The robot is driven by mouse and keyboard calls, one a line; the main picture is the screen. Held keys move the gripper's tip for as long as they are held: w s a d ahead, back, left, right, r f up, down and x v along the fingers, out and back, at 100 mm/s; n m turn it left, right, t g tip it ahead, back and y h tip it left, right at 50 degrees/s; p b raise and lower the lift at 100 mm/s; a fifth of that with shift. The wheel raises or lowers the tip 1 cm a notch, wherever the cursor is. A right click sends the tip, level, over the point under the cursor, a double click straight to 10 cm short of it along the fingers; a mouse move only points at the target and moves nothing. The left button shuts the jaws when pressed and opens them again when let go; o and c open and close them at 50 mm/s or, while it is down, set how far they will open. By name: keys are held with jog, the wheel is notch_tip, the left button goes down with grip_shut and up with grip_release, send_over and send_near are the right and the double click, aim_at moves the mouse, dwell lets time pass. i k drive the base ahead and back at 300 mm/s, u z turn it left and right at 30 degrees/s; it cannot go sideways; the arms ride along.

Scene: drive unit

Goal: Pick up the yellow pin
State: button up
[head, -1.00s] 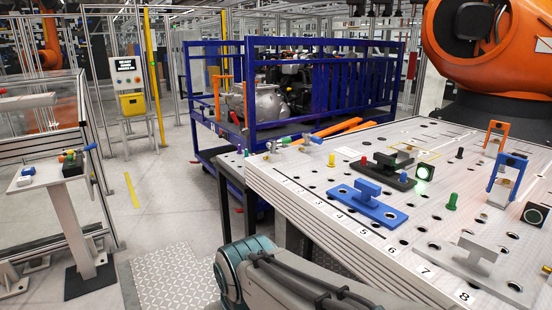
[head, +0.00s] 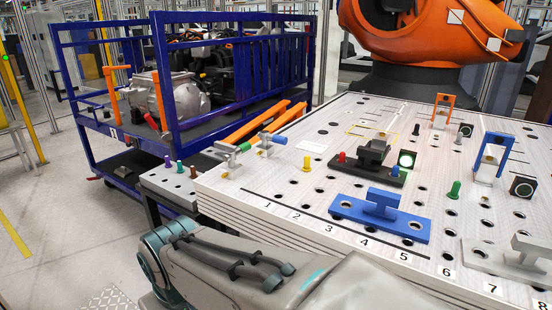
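The yellow pin (head: 306,163) stands upright in the perforated tabletop (head: 238,192), near its left side, behind the numbers 2 and 3. It is small and nothing covers it. A length of my own arm crosses the bottom of the head view, in front of the table's near edge. My gripper is not in the picture, so its fingers cannot be seen.
A blue bracket (head: 381,215) and a black fixture (head: 370,167) with a red pin (head: 342,157) lie right of the yellow pin. A green pin (head: 454,189) stands farther right. Metal toggle clamps (head: 232,153) are at the left. A blue cart (head: 172,112) stands behind.

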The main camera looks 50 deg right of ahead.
aim_at(306, 168)
jog(key=z, duration=0.75)
jog(key=i, duration=0.75)
jog(key=z, duration=1.15)
jog(key=i, duration=0.2)
jog(key=z, duration=0.1)
